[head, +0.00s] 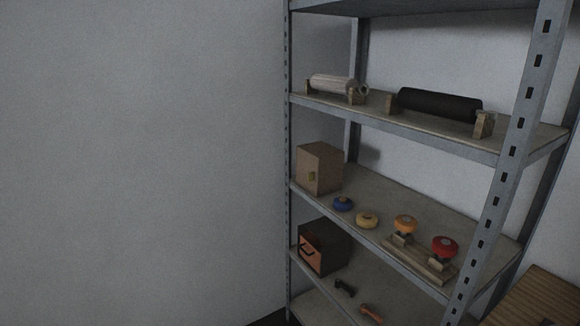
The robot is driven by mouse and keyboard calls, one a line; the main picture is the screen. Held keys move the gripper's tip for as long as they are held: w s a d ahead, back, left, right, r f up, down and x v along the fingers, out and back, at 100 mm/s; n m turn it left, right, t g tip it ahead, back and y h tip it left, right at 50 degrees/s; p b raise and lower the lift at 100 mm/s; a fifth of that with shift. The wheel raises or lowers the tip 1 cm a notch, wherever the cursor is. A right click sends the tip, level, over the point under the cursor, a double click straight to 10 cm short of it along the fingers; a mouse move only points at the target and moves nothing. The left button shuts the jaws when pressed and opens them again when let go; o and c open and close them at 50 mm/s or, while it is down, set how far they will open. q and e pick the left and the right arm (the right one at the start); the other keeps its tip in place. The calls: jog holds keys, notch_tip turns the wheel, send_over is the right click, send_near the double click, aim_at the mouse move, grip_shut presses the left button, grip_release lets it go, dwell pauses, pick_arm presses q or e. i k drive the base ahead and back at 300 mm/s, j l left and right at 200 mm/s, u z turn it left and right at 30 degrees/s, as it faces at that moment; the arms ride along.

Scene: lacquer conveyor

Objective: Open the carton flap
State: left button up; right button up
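A brown box (319,168), the most carton-like thing in view, stands at the left end of a middle shelf. A small yellowish tab or knob (312,176) is on its front face, which looks closed. I cannot tell for sure that this is the carton, and I see no raised flap. Neither of my grippers is in view.
A grey metal shelf unit (510,145) stands against the wall. Several coloured round pieces, one a red disc (444,245), share the box's shelf. Rolls, including a black roll (438,104), lie above. A dark box with an orange front (310,252) sits below.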

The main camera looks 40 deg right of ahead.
aim_at(306, 164)
jog(key=i+z, duration=0.2)
jog(key=i, duration=0.3)
jog(key=i+j+z, duration=0.25)
jog(key=i, duration=0.25)
jog(key=z, duration=0.4)
